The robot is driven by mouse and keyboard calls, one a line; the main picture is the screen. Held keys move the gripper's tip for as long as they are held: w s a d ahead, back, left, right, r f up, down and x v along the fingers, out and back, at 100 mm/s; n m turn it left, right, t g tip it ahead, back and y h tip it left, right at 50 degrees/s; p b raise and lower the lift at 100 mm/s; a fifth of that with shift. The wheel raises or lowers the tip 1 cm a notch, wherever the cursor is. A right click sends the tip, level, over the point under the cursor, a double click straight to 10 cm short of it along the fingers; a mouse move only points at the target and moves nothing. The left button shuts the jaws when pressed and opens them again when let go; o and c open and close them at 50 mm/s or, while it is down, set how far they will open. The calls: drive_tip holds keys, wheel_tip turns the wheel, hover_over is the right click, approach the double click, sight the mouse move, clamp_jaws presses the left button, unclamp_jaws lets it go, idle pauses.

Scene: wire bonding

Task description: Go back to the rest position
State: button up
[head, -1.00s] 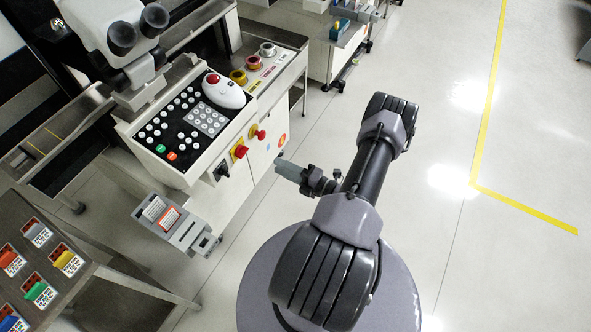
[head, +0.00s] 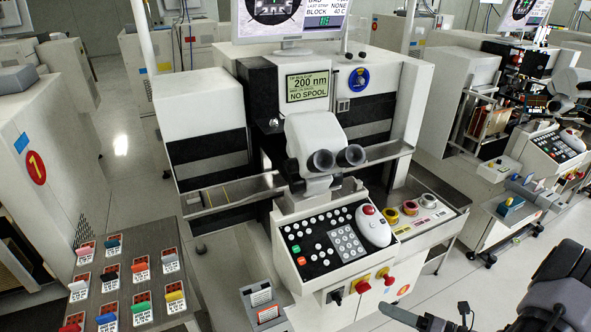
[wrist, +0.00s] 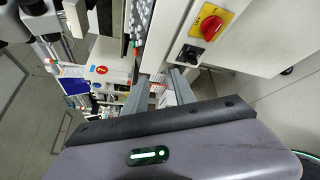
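My gripper (head: 398,314) shows at the bottom of the head view, in front of the machine, with part of my arm at the lower right. In the wrist view its two grey fingers (wrist: 160,80) stand apart with a gap between them. Nothing is seen held in the gap; a small white and red item shows between the fingers, seemingly farther off. Most of my arm is outside the head view.
The bonding machine (head: 210,110) has a button panel (head: 325,240) and a red knob (head: 388,277). A small card holder (head: 262,300) sits at its lower front. A table with coloured tags (head: 125,270) stands at left. Floor (head: 455,285) shows at right.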

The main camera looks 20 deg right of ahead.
drive_tip(key=w+a+r+n+g, duration=0.3)
drive_tip(key=a+r+n+g, duration=0.8)
drive_tip(key=a+r+n, duration=0.6)
drive_tip(key=s+a+r+n+t+h, duration=0.3)
drive_tip(key=s+a+r+n+h, duration=0.4)
drive_tip(key=n, duration=1.3)
drive_tip(key=s+a+r, duration=0.2)
drive_tip(key=a+r, duration=0.2)
drive_tip(key=shift+a+r+n+t, duration=0.15)
drive_tip(key=shift+a+n+t, duration=0.05)
drive_tip(key=shift+n+t, duration=0.1)
